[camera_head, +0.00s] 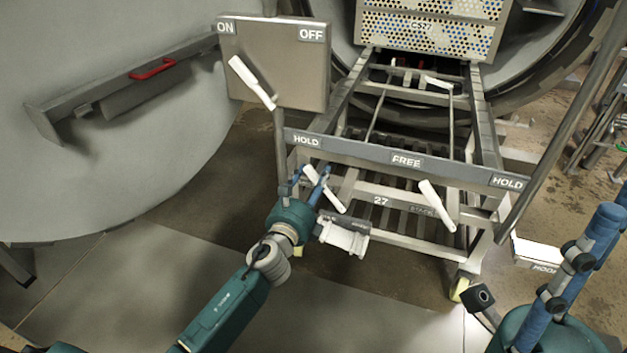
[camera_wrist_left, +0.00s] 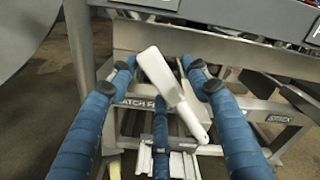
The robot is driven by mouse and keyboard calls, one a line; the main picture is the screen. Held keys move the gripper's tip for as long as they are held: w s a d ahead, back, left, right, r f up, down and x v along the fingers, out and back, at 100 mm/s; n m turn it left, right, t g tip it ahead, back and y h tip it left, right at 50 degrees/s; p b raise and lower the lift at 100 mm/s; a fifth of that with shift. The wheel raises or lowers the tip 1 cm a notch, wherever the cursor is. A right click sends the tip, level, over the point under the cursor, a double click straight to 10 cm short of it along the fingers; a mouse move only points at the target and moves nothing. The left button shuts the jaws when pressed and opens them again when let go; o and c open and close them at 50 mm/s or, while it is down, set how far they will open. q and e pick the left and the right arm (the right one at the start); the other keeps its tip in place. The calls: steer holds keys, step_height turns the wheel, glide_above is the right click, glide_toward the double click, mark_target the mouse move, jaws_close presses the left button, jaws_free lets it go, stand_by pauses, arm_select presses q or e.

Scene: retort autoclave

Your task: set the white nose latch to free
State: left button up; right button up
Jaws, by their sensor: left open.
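Two white lever handles hang below the grey bar marked HOLD, FREE and HOLD (camera_head: 406,161). The left one, a white latch handle (camera_head: 328,192), is tilted, its upper end nearer the left HOLD label; the right one (camera_head: 438,205) tilts similarly. I cannot tell from markings which is the nose latch. My left gripper (camera_head: 311,178) is open at the left handle. In the left wrist view that white handle (camera_wrist_left: 172,88) lies between the spread blue fingers of my left gripper (camera_wrist_left: 163,80), not visibly gripped. My right gripper (camera_head: 590,245) is at the lower right, away from the handles.
A grey ON/OFF box (camera_head: 275,60) with a white lever (camera_head: 252,82) stands above left. The big door (camera_head: 90,150) fills the left.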

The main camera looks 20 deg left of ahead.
arm_select(q)
jaws_close()
